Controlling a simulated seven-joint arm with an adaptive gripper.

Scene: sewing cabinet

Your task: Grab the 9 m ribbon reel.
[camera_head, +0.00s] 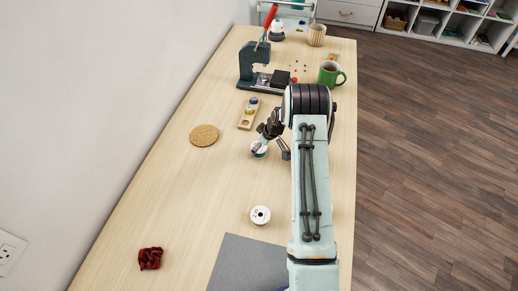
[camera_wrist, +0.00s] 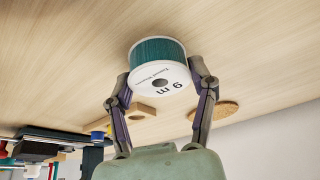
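The 9 m ribbon reel (camera_wrist: 158,68) is a white spool wound with teal ribbon, its end face marked "9 m" in the wrist view. In the head view the white-topped reel (camera_head: 259,152) stands on the table, partly covered by my gripper (camera_head: 271,150). My gripper is open, with its two fingers spread. In the wrist view the reel lies ahead of and between the fingertips of my gripper (camera_wrist: 160,73); whether either finger touches it I cannot tell.
Another white reel (camera_head: 260,215) stands nearer, beside a grey mat (camera_head: 245,265). A cork coaster (camera_head: 204,135), a wooden holder (camera_head: 248,113), a dark press (camera_head: 252,68), a green mug (camera_head: 330,74) and red cloth (camera_head: 150,258) are also on the table. The left-middle is clear.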

